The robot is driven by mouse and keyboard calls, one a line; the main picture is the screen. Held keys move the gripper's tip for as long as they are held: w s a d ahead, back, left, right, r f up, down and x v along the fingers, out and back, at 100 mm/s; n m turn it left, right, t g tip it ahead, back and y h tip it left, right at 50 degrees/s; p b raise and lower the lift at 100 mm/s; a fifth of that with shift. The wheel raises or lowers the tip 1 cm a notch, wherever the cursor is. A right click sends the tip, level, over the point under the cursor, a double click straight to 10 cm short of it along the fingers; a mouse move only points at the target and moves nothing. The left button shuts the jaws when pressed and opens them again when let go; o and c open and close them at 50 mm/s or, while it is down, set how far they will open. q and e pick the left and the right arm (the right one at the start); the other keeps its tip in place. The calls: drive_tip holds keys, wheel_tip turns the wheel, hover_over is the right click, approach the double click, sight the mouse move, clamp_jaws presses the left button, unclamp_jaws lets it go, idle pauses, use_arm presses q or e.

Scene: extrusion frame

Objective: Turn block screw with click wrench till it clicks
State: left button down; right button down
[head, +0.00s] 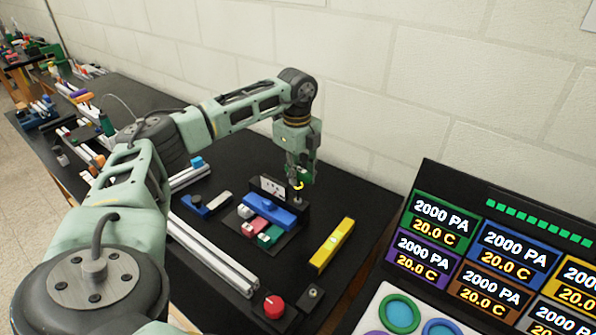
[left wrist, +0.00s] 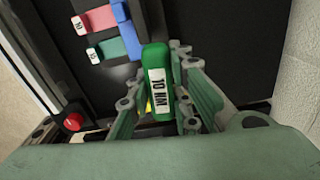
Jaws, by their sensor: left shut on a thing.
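My left gripper (head: 299,170) is shut on a click wrench with a green handle (left wrist: 157,75), marked 10 NM in the left wrist view. In the head view, the green handle (head: 306,172) shows partly behind the fingers. A yellow ring (head: 298,186) shows just below the fingers, above a small grey metal part (head: 297,199) at the right end of a dark block with a white label plate (head: 272,187). I cannot tell whether the wrench sits on a screw there. My right gripper is not in view.
In front of the dark block stand a blue piece (head: 268,211), a pink-red handle (head: 250,228) and a teal handle (head: 270,236). A yellow bar (head: 332,246) lies to the right. A metal rail (head: 212,254) and red knob (head: 274,307) are nearer. A wall (head: 400,90) rises behind.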

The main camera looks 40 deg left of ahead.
sight(299, 168)
use_arm(q)
drive_tip(key=shift+f+n, duration=0.15)
drive_tip(key=shift+n, duration=0.15)
drive_tip(key=shift+w+r+p, duration=0.1)
drive_tip(key=shift+r+p, duration=1.35)
drive_tip(key=shift+r, duration=0.2)
drive_tip(key=shift+r+p, duration=1.35)
drive_tip(key=shift+r, duration=0.2)
drive_tip(key=shift+f, duration=0.1)
